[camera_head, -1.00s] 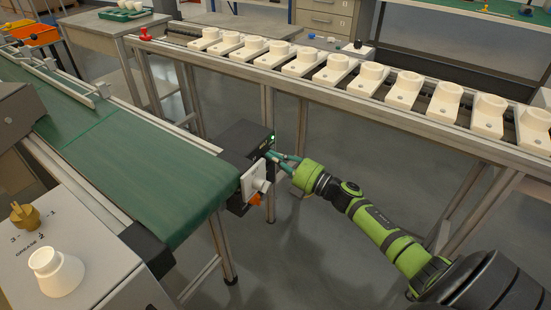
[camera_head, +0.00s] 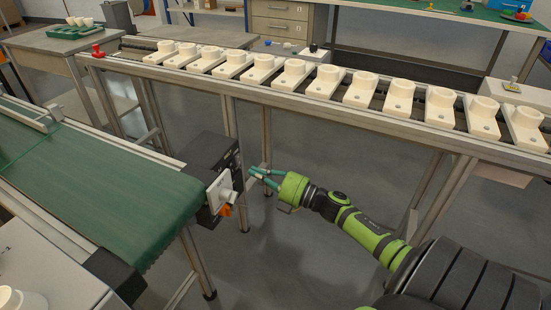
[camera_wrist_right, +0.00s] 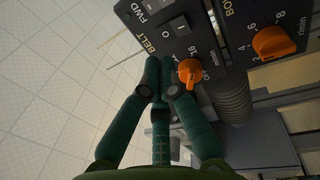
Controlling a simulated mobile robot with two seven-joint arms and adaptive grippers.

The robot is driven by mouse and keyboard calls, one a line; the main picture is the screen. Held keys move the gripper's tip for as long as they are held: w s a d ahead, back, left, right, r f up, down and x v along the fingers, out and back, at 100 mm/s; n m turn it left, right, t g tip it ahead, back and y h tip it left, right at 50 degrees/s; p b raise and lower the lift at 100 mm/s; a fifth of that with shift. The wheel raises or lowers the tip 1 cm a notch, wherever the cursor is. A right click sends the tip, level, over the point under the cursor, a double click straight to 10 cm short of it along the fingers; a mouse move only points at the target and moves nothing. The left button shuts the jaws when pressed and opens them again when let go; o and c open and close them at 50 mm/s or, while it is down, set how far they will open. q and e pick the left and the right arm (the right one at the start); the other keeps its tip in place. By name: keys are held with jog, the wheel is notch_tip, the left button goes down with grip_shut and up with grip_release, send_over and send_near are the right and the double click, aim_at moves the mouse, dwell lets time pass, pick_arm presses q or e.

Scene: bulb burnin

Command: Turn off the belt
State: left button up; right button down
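The green conveyor belt (camera_head: 95,190) ends at a dark control box (camera_head: 208,152) in the head view. In the right wrist view, its panel (camera_wrist_right: 165,18) carries the word BELT, rocker switches (camera_wrist_right: 175,28), an orange knob (camera_wrist_right: 190,72) close to my fingertips, and a larger orange knob (camera_wrist_right: 272,42) marked r/min. My right gripper (camera_head: 252,172) is just right of the box, empty, with its green fingers drawn together at the tips. In the right wrist view, the fingertips (camera_wrist_right: 163,72) are beside the smaller knob; I cannot tell whether they touch it. My left gripper is out of view.
A long rail (camera_head: 290,98) with several white sockets (camera_head: 325,80) crosses behind the gripper. A white plate (camera_head: 221,189) with an orange part (camera_head: 225,210) is on the box's near side. Open floor (camera_head: 290,250) lies below the right arm.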

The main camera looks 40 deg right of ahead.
jog(key=v, duration=0.6)
jog(key=shift+s+d+f, duration=0.1)
jog(key=shift+f, duration=0.05)
dwell(0.3)
jog(key=s+a+f+m+g+h, duration=0.25)
jog(key=f+m+h, duration=0.25)
jog(key=f+m, duration=0.3)
jog(key=s+a+f+m+g+h, duration=0.2)
jog(key=a+f+m+g+h, duration=0.15)
jog(key=f+m, duration=0.45)
jog(key=s+a+f+m+g, duration=0.2)
jog(key=s+a+f+g, duration=0.3)
jog(key=s+a+f, duration=0.15)
jog(key=s+a+f+m+g+y+p, duration=0.2)
jog(key=s+a+g, duration=0.2)
jog(key=s+a, duration=0.45)
pick_arm(q)
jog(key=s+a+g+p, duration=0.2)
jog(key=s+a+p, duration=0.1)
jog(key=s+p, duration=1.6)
jog(key=p, duration=0.4)
pick_arm(e)
jog(key=s+d+g, duration=0.1)
jog(key=s+d, duration=0.1)
jog(key=s, duration=0.7)
jog(key=s+d+g, duration=0.1)
jog(key=s+d, duration=0.1)
jog(key=s, duration=0.8)
jog(key=shift+f+h, duration=0.2)
jog(key=shift+h, duration=0.15)
